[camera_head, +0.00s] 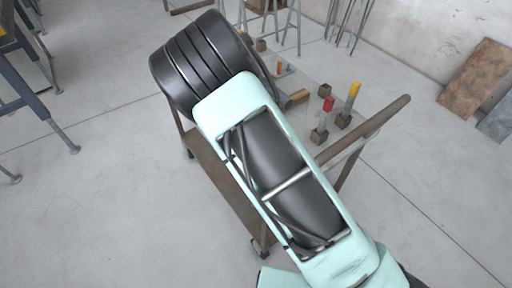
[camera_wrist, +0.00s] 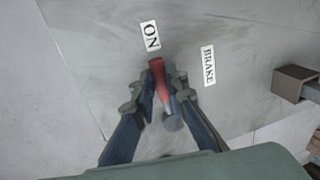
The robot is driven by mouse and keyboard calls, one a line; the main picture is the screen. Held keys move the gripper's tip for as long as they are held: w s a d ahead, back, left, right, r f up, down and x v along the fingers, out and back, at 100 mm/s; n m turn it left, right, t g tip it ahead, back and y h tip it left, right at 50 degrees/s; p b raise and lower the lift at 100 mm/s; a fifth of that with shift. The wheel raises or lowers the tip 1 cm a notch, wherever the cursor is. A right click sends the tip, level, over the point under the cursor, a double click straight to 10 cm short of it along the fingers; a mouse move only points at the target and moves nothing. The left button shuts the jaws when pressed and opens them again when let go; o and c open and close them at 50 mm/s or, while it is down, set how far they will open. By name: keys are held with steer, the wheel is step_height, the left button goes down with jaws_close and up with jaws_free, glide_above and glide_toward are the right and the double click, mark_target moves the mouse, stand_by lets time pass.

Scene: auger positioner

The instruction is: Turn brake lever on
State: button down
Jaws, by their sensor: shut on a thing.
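The brake lever has a red handle (camera_wrist: 158,76) and shows in the wrist view just below a white "ON" label (camera_wrist: 150,36). Its tip points up toward that label. A white "BRAKE" label (camera_wrist: 208,65) lies to its right. My gripper (camera_wrist: 161,88) has a finger on each side of the red handle and is closed on it. A rounded grey end (camera_wrist: 173,123) shows between the fingers below the handle. In the head view my arm hides the gripper and this lever.
A brown rail (camera_head: 368,129) runs along the table's near right side. A brown block (camera_wrist: 294,83) is at right in the wrist view.

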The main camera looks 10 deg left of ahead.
steer(key=shift+w+d+m, duration=0.1)
steer(key=shift+w+m, duration=0.05)
steer(key=shift+m, duration=0.25)
steer(key=c, duration=1.9)
jaws_free()
steer(key=shift+c, duration=0.2)
step_height(320, 180, up, 12)
steer(key=s+a, duration=0.1)
steer(key=shift+s+a, duration=0.25)
steer(key=shift+s, duration=0.15)
steer(key=shift+f, duration=0.1)
